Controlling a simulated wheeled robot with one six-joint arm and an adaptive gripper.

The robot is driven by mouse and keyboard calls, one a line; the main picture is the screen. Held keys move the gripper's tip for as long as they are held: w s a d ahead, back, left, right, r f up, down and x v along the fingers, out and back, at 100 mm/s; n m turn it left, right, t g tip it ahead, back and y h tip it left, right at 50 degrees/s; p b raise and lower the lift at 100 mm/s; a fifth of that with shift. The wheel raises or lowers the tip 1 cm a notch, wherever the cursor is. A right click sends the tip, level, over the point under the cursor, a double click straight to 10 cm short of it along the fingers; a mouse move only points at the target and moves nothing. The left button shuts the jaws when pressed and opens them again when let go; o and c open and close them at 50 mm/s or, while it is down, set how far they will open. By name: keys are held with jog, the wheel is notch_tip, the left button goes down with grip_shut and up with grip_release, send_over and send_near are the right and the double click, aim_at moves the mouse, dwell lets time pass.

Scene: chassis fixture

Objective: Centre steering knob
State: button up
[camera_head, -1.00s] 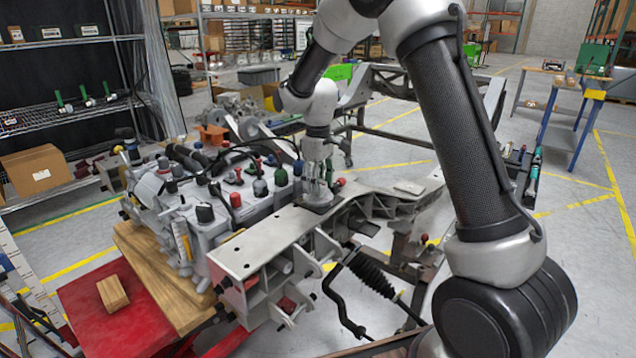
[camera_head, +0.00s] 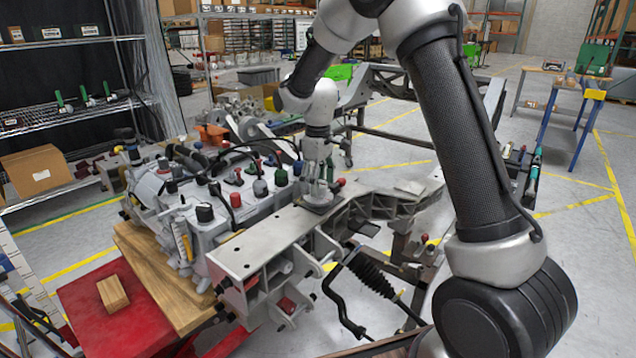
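My gripper (camera_head: 318,188) points down over the pale grey beam of the chassis fixture (camera_head: 265,240). Its fingertips are close to a small round grey base (camera_head: 318,204) on top of the beam. I cannot tell whether the fingers touch or hold anything there. A steering knob is not clearly recognisable; the fingers may hide it. A small red knob (camera_head: 340,182) shows just right of the fingers. Several dark, red and green knobs (camera_head: 260,187) stand on the grey machine block to the left.
A red cart top (camera_head: 110,325) with a wooden block (camera_head: 113,293) is at the lower left. A black ribbed boot (camera_head: 370,275) and a bent rod hang below the beam. Black cables (camera_head: 245,150) arch over the block. A blue-legged table (camera_head: 580,120) stands far right.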

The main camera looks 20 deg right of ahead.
notch_tip(320, 180, up, 12)
dwell(0.6)
